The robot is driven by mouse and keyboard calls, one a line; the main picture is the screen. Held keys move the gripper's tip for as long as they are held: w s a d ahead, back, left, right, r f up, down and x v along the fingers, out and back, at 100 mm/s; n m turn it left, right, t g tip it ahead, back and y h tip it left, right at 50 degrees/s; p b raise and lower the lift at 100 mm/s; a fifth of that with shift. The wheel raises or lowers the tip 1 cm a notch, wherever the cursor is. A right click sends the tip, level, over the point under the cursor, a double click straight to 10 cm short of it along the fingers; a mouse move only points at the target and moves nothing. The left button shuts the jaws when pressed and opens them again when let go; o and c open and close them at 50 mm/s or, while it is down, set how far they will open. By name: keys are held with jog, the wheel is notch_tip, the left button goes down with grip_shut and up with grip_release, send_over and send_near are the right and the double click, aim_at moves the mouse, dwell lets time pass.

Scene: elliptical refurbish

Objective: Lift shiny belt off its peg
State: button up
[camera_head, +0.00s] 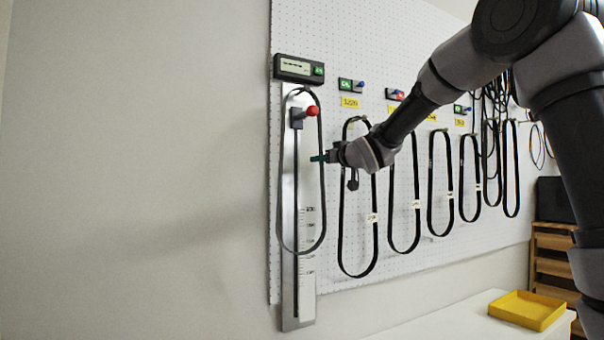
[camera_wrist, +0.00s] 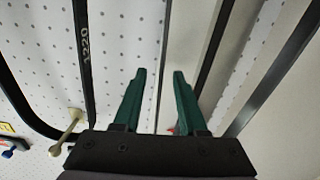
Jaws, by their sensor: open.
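Several dark belts hang in long loops on the pegboard. One belt (camera_head: 323,208) hangs at the far left over a metal gauge, around a post with a red knob (camera_head: 312,111). Another belt (camera_head: 341,215) hangs just right of it; a belt with printed digits (camera_wrist: 83,45) shows in the wrist view beside a pale peg (camera_wrist: 66,130). I cannot tell which belt is the shiny one. My gripper (camera_head: 318,158) is at the right strand of the gauge belt. In the wrist view its green fingers (camera_wrist: 158,75) are apart, with a thin dark edge behind the gap.
The gauge's metal plate (camera_head: 290,300) bears a scale and has a small display (camera_head: 298,68) on top. More belts hang to the right, behind my arm. A yellow tray (camera_head: 526,309) sits on a white surface at lower right. The wall at left is bare.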

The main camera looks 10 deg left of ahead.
grip_shut()
dwell(1.4)
